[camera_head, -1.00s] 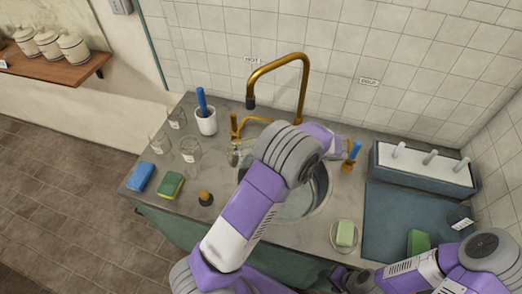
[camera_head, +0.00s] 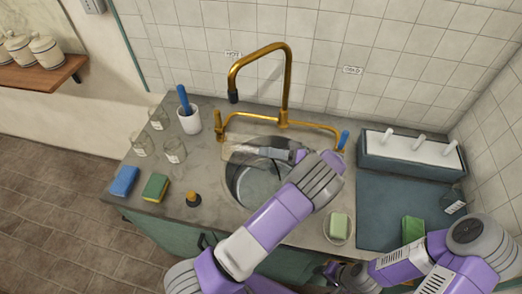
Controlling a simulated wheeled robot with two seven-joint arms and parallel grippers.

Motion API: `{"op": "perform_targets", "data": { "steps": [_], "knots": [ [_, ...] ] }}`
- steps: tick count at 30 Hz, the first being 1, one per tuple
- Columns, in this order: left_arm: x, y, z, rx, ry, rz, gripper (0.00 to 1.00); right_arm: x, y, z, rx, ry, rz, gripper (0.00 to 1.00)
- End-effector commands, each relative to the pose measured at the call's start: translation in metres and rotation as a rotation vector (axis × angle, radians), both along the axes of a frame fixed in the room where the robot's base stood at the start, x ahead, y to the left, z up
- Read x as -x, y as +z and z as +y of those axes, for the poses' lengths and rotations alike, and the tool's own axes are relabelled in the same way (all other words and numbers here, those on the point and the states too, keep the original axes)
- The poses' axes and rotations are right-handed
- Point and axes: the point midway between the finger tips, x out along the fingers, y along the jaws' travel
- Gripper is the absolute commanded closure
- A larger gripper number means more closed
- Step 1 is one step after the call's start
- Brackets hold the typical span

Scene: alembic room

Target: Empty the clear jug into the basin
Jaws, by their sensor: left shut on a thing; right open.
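The clear jug (camera_head: 238,151) is see-through and hard to make out. It appears tipped over on its side above the back left part of the round metal basin (camera_head: 236,190). My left gripper (camera_head: 262,152) reaches over the basin from the right and is shut on the jug. The jug's contents cannot be made out, and my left arm hides part of the basin's right side. My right gripper (camera_head: 333,269) is low at the counter's front edge, open and apart from the jug, partly cut off by the frame's lower edge.
A brass tap (camera_head: 285,85) arches behind the basin. A rack (camera_head: 410,155) stands right.

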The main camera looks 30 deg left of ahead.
Motion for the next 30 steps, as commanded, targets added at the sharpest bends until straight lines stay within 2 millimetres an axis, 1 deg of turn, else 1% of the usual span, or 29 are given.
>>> {"op": "perform_targets", "data": {
  "steps": [3,13,19,21,25,27,30],
  "knots": [
    [-0.002,0.001,-0.004,-0.033,-0.002,0.009,1.00,0.000,0.003,0.000,0.000,0.001,-0.001,0.43],
    [-0.002,0.000,-0.004,-0.042,0.000,0.013,1.00,0.000,0.002,0.000,0.000,0.001,0.000,0.43],
    [-0.007,-0.009,-0.016,-0.139,-0.006,0.049,1.00,0.000,-0.002,0.000,0.000,0.001,0.000,0.43],
    [-0.009,-0.015,-0.021,-0.185,-0.006,0.070,1.00,0.000,-0.013,0.000,0.000,0.001,-0.001,0.43],
    [-0.012,-0.022,-0.030,-0.261,-0.005,0.102,1.00,0.000,-0.028,0.000,0.000,0.001,0.000,0.43],
    [-0.014,-0.023,-0.033,-0.289,-0.005,0.115,1.00,0.000,-0.034,0.000,0.000,0.000,0.000,0.43],
    [-0.015,-0.022,-0.035,-0.311,-0.002,0.125,1.00,0.000,-0.037,0.000,0.000,0.000,0.000,0.43]
  ]
}}
